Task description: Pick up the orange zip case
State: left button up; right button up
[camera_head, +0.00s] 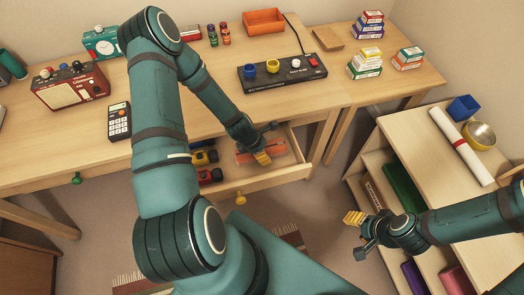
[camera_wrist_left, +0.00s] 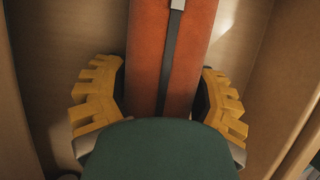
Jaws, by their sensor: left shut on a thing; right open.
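The orange zip case (camera_head: 244,157) lies in the open desk drawer, partly covered by my left gripper (camera_head: 262,155). In the left wrist view the case (camera_wrist_left: 147,55) is long and orange with a dark zip strip along its middle. The yellow-padded fingers of my left gripper (camera_wrist_left: 161,100) stand on both sides of it, and it is shut on the case. A dark green part of my gripper hides the case's near end. My right gripper (camera_head: 359,233) is open and empty, in front of the shelf unit at the right.
The drawer (camera_head: 262,178) has wooden walls close around the case. Toy-like yellow (camera_head: 204,157) and red (camera_head: 210,176) items lie at its left. On the desk above stand a black switch panel (camera_head: 283,75), a red radio (camera_head: 70,91) and an orange tray (camera_head: 264,21).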

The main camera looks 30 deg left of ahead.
pick_arm(q)
jog(key=shift+r, duration=0.1)
notch_tip(320, 180, up, 18)
jog(key=p, duration=0.4)
jog(key=shift+p, duration=0.35)
